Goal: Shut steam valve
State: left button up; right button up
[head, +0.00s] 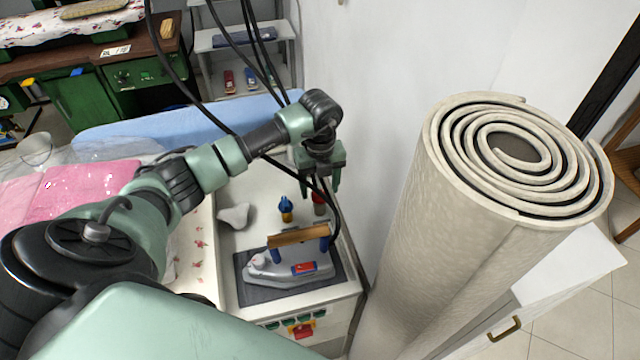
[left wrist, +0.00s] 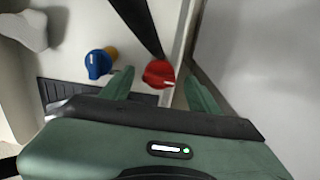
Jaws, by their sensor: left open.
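A red knob (head: 319,205) and a blue knob (head: 286,209) on a yellow-brown base stand on the white top of the ironing unit (head: 236,240). No label shows which one is the steam valve. My left gripper (head: 321,184) is open and points down just above the red knob. In the left wrist view the red knob (left wrist: 158,73) with a white mark lies between my two fingertips (left wrist: 160,88), with no clear contact. The blue knob (left wrist: 98,64) is left of the left finger. My right gripper is not in view.
A steam iron (head: 290,267) rests on a dark pad in front of the knobs. A white lump (head: 234,216) lies to the left. A large rolled carpet (head: 470,230) stands close on the right. Black cables (head: 250,40) hang over my arm. A wall is behind.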

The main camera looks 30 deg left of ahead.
pick_arm(q)
jog(key=shift+s, duration=0.1)
jog(key=shift+c, duration=0.3)
grip_shut()
jog(key=shift+n, duration=0.3)
jog(key=n, duration=0.3)
jog(key=shift+n, duration=0.4)
jog(key=n+p, duration=0.1)
jog(key=n, duration=0.3)
jog(key=n+p, duration=0.1)
jog(key=n, duration=0.4)
jog(key=shift+n+p, duration=0.9)
jog(key=shift+n, duration=1.3)
